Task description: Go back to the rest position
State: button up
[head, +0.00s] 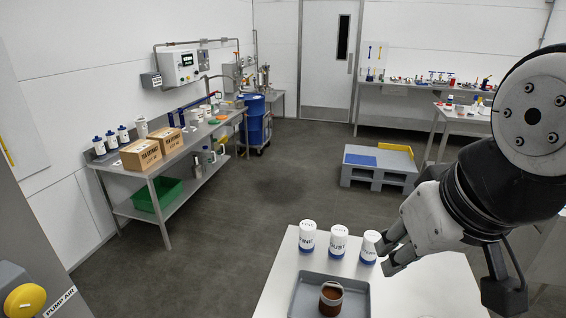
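My gripper (384,258) is at the right of the head view, at the end of my arm reaching in from the right edge. Its two fingers point left and show a gap between them, with nothing seen in it. The fingertips are close to the right-hand one of three white and blue canisters, (369,248) in the picture; whether they touch it I cannot tell. The other two canisters, the middle one (338,240) and the left one (308,237), stand upright beside it.
A grey tray (300,298) holding a brown jar (331,299) lies on the near white table (420,292). A steel bench (165,172) with boxes runs along the left wall. A grey pallet (375,174) stands behind the table. The middle floor is clear.

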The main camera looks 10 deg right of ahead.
jog(key=shift+s, duration=0.3)
jog(key=w+f+b, duration=0.3)
jog(key=shift+w, duration=0.3)
dwell(0.8)
